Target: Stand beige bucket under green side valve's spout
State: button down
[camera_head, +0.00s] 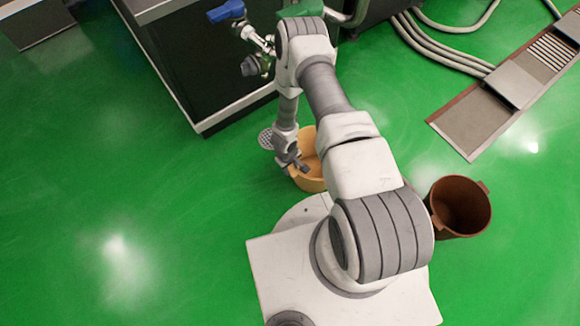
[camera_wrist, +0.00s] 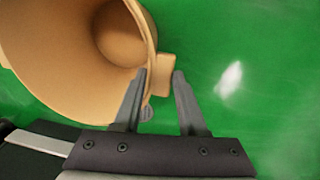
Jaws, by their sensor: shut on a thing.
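The beige bucket (camera_head: 312,182) is in front of the dark machine, partly hidden by my arm. In the wrist view the beige bucket (camera_wrist: 50,60) fills the upper left, its open mouth showing an empty inside. My gripper (camera_head: 301,166) is at the bucket's near rim. In the wrist view my gripper (camera_wrist: 160,75) has its two fingers on either side of the bucket's small side tab, shut on it. I cannot tell whether the bucket touches the floor. The green valve handle (camera_head: 300,9) shows at the top, behind my arm; its spout is not clearly visible.
A blue valve handle (camera_head: 226,11) is left of the green one. A brown bucket (camera_head: 460,207) stands at right. A floor channel (camera_head: 472,117) and hoses (camera_head: 440,53) run at upper right. The left floor is clear.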

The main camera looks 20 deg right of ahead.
jog(key=shift+c, duration=2.3)
grip_release()
notch_tip(320, 180, up, 12)
jog(key=a+p, duration=0.1)
jog(key=p, duration=0.3)
jog(key=shift+s+a, duration=0.15)
jog(key=shift+s, duration=0.1)
